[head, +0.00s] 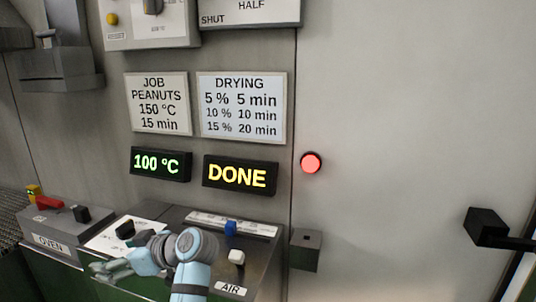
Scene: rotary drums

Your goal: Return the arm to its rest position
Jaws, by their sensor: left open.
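My left arm comes up from the bottom of the head view, light blue and grey. My left gripper (108,270) points left over the front of the control console (262,258), open, with nothing seen between its fingers. It is close to the white panel (112,238) with the black knob (125,229). I cannot tell whether it touches the console. My right gripper is not in view.
The console also has a blue knob (231,228) and a white knob (237,257) above an AIR label. The OVEN box (52,222) stands at left. Displays read 100 °C (160,164) and DONE (240,175). A red light (311,163) glows. A black handle (488,228) sticks out at right.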

